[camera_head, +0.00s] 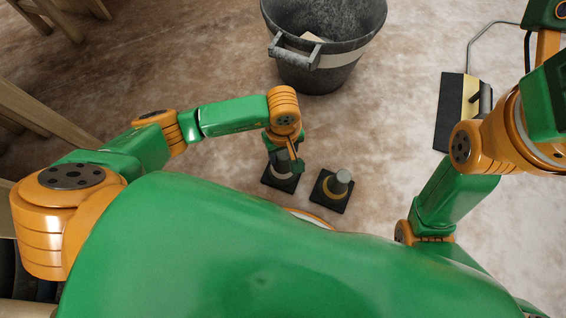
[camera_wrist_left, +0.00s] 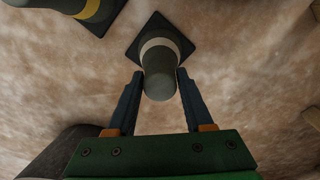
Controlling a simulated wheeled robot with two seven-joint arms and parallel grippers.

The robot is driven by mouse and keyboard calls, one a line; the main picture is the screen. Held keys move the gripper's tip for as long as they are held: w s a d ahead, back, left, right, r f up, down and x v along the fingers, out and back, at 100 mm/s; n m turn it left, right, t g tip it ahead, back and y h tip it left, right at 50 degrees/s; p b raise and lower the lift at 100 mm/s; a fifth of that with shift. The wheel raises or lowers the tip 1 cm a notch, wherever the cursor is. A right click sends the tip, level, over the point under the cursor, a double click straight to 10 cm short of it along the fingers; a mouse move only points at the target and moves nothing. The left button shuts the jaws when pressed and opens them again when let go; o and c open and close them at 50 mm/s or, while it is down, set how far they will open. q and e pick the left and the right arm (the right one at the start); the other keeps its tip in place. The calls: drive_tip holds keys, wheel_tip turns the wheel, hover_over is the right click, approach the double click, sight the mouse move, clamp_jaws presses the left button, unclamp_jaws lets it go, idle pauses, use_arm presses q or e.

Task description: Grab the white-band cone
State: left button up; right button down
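The white-band cone (camera_wrist_left: 160,52) is a small dark cone with a pale band and a square black base. It stands upright on the floor; in the head view its base (camera_head: 280,184) shows below my left gripper (camera_head: 288,163), which partly covers the cone. In the left wrist view my left gripper (camera_wrist_left: 160,76) is open, with one finger on each side of the cone's rounded top. Thin gaps seem to show beside the cone. A similar cone with a yellow band (camera_head: 334,186) stands just to the right. My right gripper is hidden.
A dark grey bucket (camera_head: 345,55) with a pale band and a pale piece in it stands behind the cones. A dark flat tool with a bent metal rod (camera_head: 451,112) lies at the right. Wooden furniture legs (camera_head: 60,22) stand at upper left. Floor between is clear.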

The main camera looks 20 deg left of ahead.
use_arm(q)
clamp_jaws()
idle(1.1)
